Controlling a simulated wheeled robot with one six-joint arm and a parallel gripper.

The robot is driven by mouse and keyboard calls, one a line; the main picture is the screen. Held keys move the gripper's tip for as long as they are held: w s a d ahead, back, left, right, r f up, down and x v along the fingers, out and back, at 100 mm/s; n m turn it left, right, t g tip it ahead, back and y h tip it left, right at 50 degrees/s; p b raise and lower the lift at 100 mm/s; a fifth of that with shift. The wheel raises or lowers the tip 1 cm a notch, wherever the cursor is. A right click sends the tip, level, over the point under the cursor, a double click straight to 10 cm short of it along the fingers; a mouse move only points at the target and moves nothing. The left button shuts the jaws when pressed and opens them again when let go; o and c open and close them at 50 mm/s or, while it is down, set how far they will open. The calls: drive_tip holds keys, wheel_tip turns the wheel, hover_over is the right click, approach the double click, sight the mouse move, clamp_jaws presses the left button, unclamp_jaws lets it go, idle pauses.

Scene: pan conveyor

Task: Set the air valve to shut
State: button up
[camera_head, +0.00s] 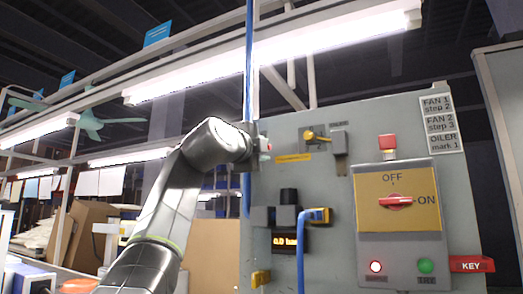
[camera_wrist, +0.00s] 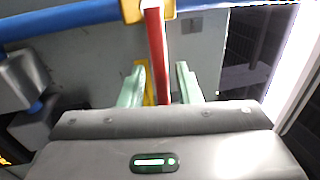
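In the wrist view a red lever (camera_wrist: 155,50) runs out from a yellow fitting (camera_wrist: 133,10) on the blue pipe (camera_wrist: 75,20). It appears square to the pipe. My gripper (camera_wrist: 161,80) is open, with its pale green fingers on either side of the lever. A gap shows on both sides. In the head view my gripper (camera_head: 262,149) is at the panel's left edge, by the upright blue pipe (camera_head: 248,80). The lever is mostly hidden there. A pressure display (camera_head: 285,242) on the panel seems to read 0.0 bar.
A red KEY tag (camera_head: 470,264) sticks out right. Cardboard boxes (camera_head: 85,230) stand at the left.

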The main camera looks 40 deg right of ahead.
drive_tip(key=b+v, duration=0.4)
drive_tip(key=v, duration=1)
drive_tip(key=shift+b, duration=0.4)
drive_tip(key=shift+w+d, duration=0.15)
drive_tip(key=shift+d, duration=0.05)
drive_tip(key=p+x, duration=0.5)
drive_tip(key=x, duration=0.8)
drive_tip(key=shift+w+d+r, duration=0.1)
drive_tip(key=shift+d+r, duration=0.05)
drive_tip(key=shift+d, duration=0.15)
drive_tip(key=shift+a, duration=0.15)
